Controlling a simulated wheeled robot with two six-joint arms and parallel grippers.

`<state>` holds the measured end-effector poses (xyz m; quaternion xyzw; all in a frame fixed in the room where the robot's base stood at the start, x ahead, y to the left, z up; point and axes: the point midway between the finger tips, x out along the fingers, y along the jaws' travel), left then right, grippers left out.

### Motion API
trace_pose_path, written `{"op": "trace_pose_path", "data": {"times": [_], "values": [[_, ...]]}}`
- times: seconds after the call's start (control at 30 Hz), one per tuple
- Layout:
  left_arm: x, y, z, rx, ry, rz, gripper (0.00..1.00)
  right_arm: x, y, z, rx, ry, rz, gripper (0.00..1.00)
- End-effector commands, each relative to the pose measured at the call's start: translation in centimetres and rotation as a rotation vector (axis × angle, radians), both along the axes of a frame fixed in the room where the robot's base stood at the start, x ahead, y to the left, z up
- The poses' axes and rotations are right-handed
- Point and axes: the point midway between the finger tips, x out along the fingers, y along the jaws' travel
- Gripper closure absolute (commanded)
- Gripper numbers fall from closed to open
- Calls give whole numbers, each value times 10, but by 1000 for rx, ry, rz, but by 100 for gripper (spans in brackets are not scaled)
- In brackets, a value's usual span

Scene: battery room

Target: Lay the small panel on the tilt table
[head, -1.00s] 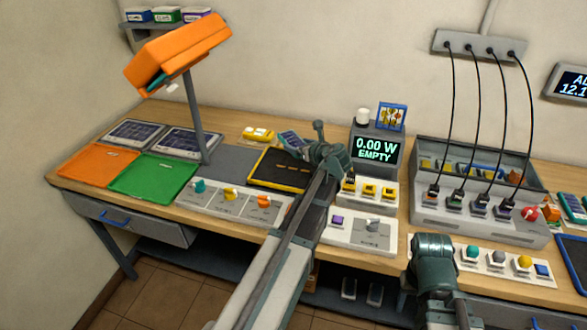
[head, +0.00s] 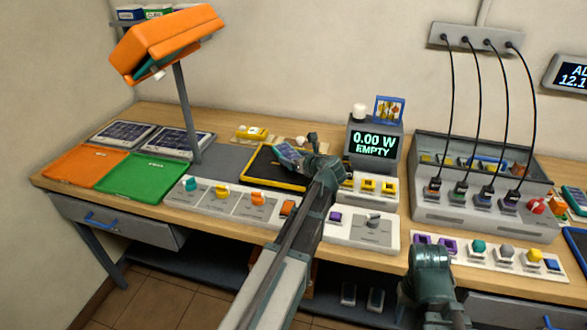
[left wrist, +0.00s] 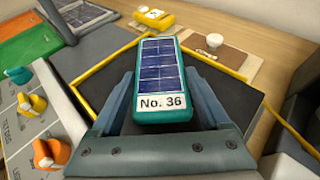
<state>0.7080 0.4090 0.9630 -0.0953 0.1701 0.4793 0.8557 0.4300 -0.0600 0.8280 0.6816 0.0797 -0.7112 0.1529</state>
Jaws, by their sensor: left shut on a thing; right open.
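The small panel is a teal-framed blue solar panel labelled "No. 36" (left wrist: 160,75); in the head view it shows at the tip of my left arm (head: 287,153). My left gripper (left wrist: 162,95) is shut on it, one finger along each side. The tilt table (head: 262,176) is a black plate with a yellow rim; its dark surface also shows in the left wrist view (left wrist: 108,75). The panel is over the tilt table. I cannot tell whether it touches the surface. Part of my right arm shows at the lower right of the head view, but its fingertips do not.
A control strip with coloured knobs (head: 225,204) runs along the front of the tilt table. A wattmeter reading "0.00 W EMPTY" (head: 375,147) stands to the right. Green (head: 150,178) and orange (head: 85,166) mats lie left. A lamp (head: 168,45) overhangs the bench there.

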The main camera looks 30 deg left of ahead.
Motion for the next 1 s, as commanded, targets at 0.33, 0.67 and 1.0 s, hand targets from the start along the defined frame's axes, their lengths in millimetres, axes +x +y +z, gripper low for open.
{"op": "trace_pose_path", "data": {"times": [0.33, 0.67, 1.0], "values": [[0, 0, -31, 1, -1, 0, 86, 0, 0, -31, 0, 0, 0, 50], [0, 0, -34, 0, 0, 0, 19, 0, 0, -34, 0, 0, 0, 50], [0, 0, -32, 0, 0, 0, 0, 0, 0, -32, 0, 0, 0, 50]]}}
